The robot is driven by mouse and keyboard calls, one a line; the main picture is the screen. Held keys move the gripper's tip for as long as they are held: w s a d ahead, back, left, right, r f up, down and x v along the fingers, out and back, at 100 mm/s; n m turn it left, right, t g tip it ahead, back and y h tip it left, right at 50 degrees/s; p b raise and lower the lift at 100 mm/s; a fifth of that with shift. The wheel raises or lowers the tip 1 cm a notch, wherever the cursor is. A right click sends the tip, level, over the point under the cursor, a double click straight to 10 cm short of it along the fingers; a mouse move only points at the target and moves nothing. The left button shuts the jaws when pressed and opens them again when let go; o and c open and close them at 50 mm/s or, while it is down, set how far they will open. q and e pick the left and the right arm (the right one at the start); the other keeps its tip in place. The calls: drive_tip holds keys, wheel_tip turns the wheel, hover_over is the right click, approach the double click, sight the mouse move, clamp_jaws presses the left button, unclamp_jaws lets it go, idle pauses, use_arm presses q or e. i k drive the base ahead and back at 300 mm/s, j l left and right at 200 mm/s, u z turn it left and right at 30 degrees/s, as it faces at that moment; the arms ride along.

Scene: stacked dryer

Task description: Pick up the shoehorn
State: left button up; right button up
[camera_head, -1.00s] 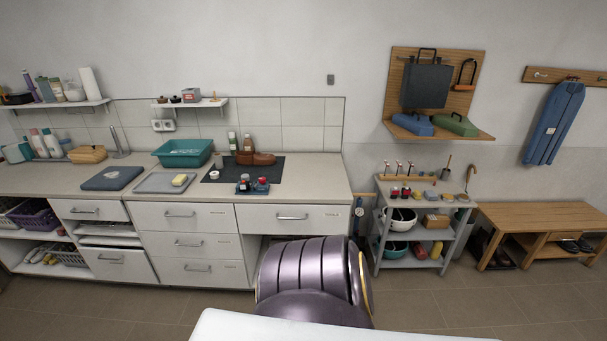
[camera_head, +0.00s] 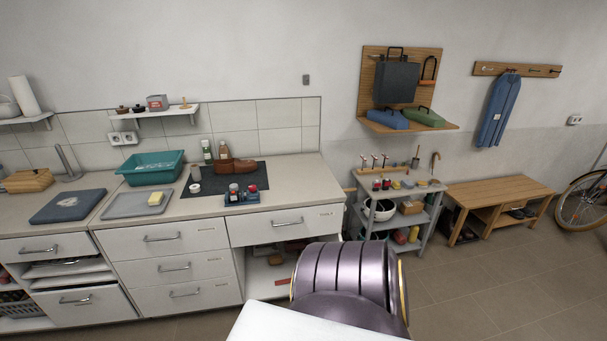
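I cannot pick out the shoehorn for certain. A thin brown hooked handle (camera_head: 435,162) stands upright at the right end of the grey shelf cart (camera_head: 405,222); it could be the shoehorn's, but it is too small to tell. Its lower part is hidden by the cart. Neither of my grippers shows. Only a purple rounded part and a white part of my own body are in view at the bottom.
A counter (camera_head: 285,182) with drawers runs along the left, holding a brown shoe (camera_head: 236,166) and a teal basin (camera_head: 150,168). A wooden bench (camera_head: 500,192) stands right of the cart, then a bicycle wheel (camera_head: 583,202). The floor (camera_head: 480,280) before the bench is clear.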

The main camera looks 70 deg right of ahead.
sight(286, 281)
drive_tip(key=i+z, duration=0.6)
drive_tip(key=z, duration=0.2)
drive_tip(key=i+z, duration=0.25)
drive_tip(key=z, duration=0.15)
drive_tip(key=i+z, duration=0.4)
drive_tip(key=i+l+z, duration=0.1)
drive_tip(key=z, duration=0.25)
drive_tip(key=i+z, duration=0.3)
drive_tip(key=i+l, duration=0.1)
drive_tip(key=i, duration=0.15)
drive_tip(key=i+l, duration=0.15)
drive_tip(key=i, duration=0.15)
drive_tip(key=i+l+u, duration=0.6)
drive_tip(key=l, duration=0.15)
drive_tip(key=k+j, duration=0.05)
